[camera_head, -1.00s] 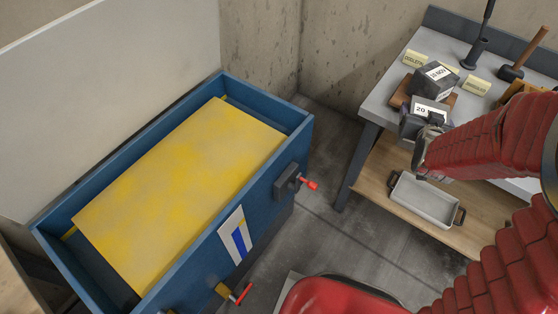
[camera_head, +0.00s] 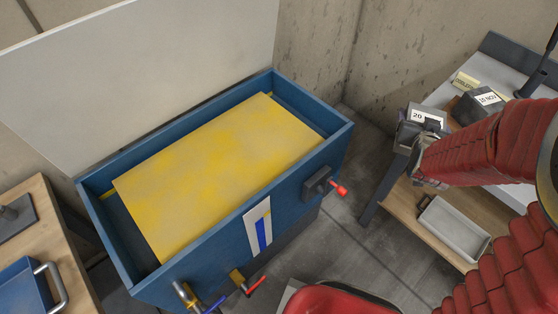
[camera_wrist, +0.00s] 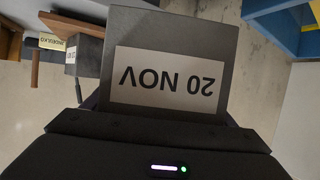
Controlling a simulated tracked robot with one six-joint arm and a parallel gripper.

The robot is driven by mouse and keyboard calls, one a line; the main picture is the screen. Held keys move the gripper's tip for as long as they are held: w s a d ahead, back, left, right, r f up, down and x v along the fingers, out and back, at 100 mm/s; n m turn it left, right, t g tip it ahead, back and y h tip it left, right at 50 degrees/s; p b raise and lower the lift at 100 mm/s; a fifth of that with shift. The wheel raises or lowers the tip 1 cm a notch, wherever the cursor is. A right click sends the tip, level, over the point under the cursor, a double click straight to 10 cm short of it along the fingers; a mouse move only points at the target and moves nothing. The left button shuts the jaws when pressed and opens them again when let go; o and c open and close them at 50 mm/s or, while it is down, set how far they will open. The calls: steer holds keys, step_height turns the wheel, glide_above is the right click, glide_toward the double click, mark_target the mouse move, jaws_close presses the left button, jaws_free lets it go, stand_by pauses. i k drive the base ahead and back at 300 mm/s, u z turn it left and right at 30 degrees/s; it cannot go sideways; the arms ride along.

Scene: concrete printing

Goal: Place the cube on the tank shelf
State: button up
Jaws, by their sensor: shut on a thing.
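My gripper (camera_head: 418,140) is shut on a grey cube with a white label, which it holds in the air near the left edge of the workbench. In the wrist view the held cube (camera_wrist: 170,75) fills the middle, and its label reads "20 NOV" upside down. The blue tank (camera_head: 150,265) stands left of the gripper. A yellow, mottled shelf (camera_head: 215,170) lies across most of its opening, with nothing on it. The gripper and cube are to the right of the tank, apart from it. The fingertips are mostly hidden.
The grey workbench (camera_head: 450,97) at right bears another labelled cube (camera_head: 482,105). A metal tray (camera_head: 455,228) lies on its lower wooden shelf. A wooden table (camera_head: 40,215) with a blue tray (camera_head: 25,288) is at left.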

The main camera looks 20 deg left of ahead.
mark_target(221, 160)
steer(key=z, duration=0.1)
steer(key=i, duration=0.3)
steer(key=u, duration=2.6)
steer(key=k, duration=0.2)
